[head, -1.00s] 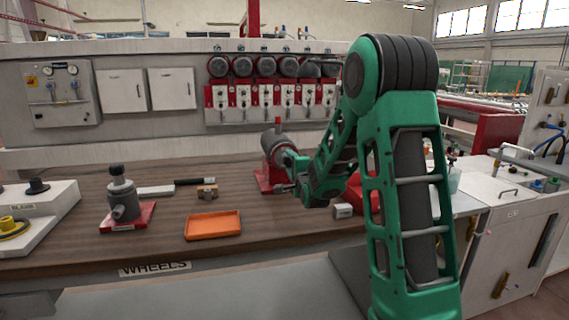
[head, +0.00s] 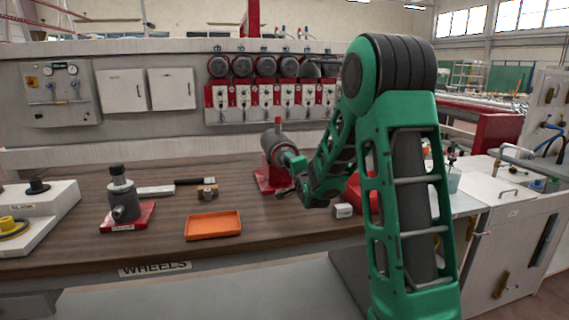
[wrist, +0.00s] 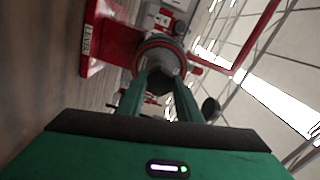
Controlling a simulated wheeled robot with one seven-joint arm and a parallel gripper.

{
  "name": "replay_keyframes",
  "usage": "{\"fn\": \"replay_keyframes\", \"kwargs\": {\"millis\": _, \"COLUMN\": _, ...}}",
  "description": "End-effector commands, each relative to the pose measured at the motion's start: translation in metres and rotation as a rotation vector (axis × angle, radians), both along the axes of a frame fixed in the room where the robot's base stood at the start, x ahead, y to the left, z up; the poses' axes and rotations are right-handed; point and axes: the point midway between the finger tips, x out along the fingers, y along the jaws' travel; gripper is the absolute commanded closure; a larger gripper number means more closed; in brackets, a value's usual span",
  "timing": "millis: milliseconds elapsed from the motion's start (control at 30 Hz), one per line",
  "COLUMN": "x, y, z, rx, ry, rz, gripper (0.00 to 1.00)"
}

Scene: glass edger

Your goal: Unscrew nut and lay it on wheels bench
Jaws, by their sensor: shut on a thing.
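A red-and-grey spindle fixture (head: 273,146) stands on the wooden wheels bench (head: 165,222), whose front edge carries a "WHEELS" label. My gripper (head: 291,160) is at the fixture's near end, partly hidden by my own arm in the head view. In the wrist view the two green fingers of my gripper (wrist: 162,88) are closed on a dark round nut (wrist: 160,79) in front of the red-rimmed end of the fixture (wrist: 160,47). The nut appears in line with the spindle; whether its thread is still engaged cannot be told.
An orange tray (head: 213,225) lies on the bench, with clear wood around it. A panel with red valves (head: 265,95) rises behind.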

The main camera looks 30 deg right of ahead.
Motion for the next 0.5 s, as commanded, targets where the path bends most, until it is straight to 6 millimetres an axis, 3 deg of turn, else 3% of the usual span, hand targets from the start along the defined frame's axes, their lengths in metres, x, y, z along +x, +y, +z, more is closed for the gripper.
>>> {"fn": "replay_keyframes", "kwargs": {"millis": 500, "x": -0.0002, "y": 0.0009, "z": 0.0000, "rx": -0.575, "ry": 0.165, "rz": 0.002, "gripper": 0.95}}
